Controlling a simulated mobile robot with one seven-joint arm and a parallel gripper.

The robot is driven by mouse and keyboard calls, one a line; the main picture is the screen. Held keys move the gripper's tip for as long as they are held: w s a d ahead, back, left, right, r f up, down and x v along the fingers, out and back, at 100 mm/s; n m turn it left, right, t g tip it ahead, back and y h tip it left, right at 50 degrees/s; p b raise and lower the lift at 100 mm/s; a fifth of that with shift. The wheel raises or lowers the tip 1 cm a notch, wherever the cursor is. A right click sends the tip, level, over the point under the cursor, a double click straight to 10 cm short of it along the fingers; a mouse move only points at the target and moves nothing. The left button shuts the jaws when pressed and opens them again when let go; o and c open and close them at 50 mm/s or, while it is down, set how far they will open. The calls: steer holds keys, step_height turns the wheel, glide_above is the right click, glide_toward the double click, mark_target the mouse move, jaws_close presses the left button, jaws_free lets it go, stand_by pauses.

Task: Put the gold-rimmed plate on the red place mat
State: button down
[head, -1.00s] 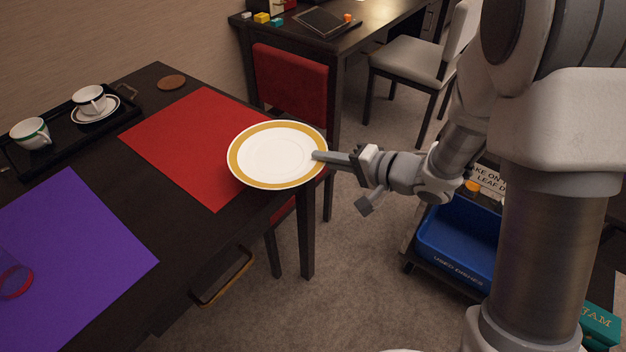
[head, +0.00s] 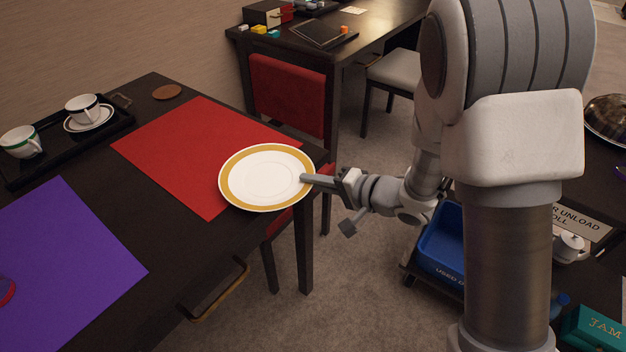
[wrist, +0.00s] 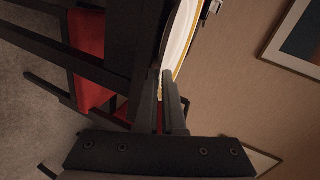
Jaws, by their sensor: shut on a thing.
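The gold-rimmed plate (head: 266,176) is white with a broad gold band. My gripper (head: 308,179) is shut on its right edge and holds it roughly level. In the head view the plate overlaps the right corner of the red place mat (head: 196,150) and the table's edge. Its height above them is hard to tell. In the wrist view the plate (wrist: 180,35) shows edge-on beyond the fingers of my gripper (wrist: 168,78). Most of the red mat is bare.
A purple mat (head: 70,265) lies nearer on the same table. A black tray (head: 50,150) with two cups stands at the left, and a brown coaster (head: 167,92) lies behind the red mat. A red chair (head: 288,95) stands close behind the plate.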

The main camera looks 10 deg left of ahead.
steer(key=shift+f, duration=0.25)
steer(key=c, duration=1)
jaws_free()
steer(key=shift+c, duration=0.2)
steer(key=shift+r, duration=0.1)
steer(key=shift+r, duration=0.3)
steer(key=p+v, duration=0.4)
steer(key=v, duration=0.8)
